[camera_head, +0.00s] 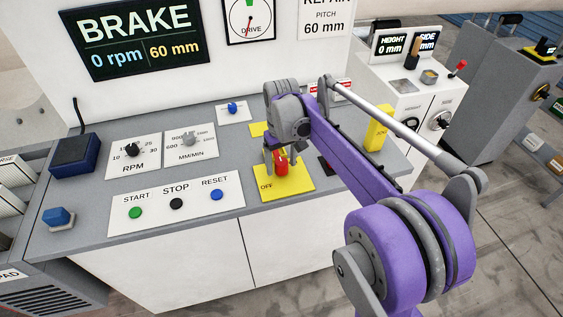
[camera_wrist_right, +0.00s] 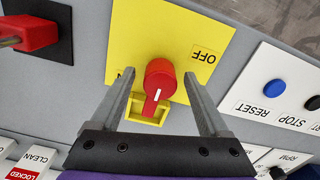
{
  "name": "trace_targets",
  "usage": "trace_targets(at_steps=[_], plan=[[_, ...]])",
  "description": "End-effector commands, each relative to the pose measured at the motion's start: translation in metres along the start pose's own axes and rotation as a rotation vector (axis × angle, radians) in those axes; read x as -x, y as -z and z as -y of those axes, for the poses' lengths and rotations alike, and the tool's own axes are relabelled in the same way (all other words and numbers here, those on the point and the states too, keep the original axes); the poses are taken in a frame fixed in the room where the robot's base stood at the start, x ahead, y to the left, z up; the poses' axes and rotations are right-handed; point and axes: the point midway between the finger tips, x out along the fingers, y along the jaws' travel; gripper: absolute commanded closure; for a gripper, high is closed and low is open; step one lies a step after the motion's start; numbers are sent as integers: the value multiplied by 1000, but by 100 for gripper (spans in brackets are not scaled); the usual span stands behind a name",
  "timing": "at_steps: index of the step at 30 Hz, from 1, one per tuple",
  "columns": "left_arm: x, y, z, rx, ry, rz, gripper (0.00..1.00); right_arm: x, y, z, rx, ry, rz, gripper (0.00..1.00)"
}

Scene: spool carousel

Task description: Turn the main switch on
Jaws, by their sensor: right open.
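The main switch is a red rotary knob (camera_head: 281,164) on a yellow plate (camera_head: 298,184) marked OFF at its front left corner. In the right wrist view the red knob (camera_wrist_right: 160,78) has a white line on its handle, which points down the picture, not directly at the OFF label (camera_wrist_right: 204,55). A second label at the left is mostly hidden by a finger. My right gripper (camera_wrist_right: 158,74) is open, with one finger on each side of the knob and visible gaps between. In the head view the right gripper (camera_head: 277,153) is over the knob. My left gripper is not in view.
The white START, STOP and RESET plate (camera_head: 176,200) lies left of the switch. The RPM dial (camera_head: 133,150) and MM/MIN dial (camera_head: 187,140) sit behind it. A red handle on a black plate (camera_wrist_right: 38,35) is close by. A yellow block (camera_head: 378,130) stands to the right.

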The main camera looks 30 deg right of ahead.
Motion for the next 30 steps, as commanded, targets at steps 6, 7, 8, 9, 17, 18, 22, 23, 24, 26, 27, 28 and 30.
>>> trace_targets(at_steps=[6, 7, 8, 9, 17, 18, 22, 23, 24, 26, 27, 28, 30], plan=[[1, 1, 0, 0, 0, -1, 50, 9, 0, 0, 1, 0, 0, 21], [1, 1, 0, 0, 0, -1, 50, 12, 0, 0, 1, 0, 0, 21], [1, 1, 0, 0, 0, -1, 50, 17, 0, 0, 0, 0, 0, 21], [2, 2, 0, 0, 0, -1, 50, 24, 0, 0, 0, 0, 0, 21], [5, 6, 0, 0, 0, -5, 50, 78, 0, 0, 0, 0, -1, 21], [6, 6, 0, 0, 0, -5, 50, 84, 0, 0, 0, 0, -1, 21], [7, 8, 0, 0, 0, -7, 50, 100, 0, 0, 0, 0, -1, 21], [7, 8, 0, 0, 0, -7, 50, 103, 0, 0, 0, 0, 0, 21], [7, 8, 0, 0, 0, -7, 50, 105, 0, 0, 0, 0, 0, 21], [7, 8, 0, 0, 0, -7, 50, 108, 0, 0, 0, 0, 0, 21], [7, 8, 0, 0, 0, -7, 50, 108, 0, 0, 0, 0, 0, 21], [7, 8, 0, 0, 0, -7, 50, 109, 0, 0, 0, 0, 0, 21], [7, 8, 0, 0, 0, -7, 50, 108, 0, 0, 0, 0, 0, 21]])
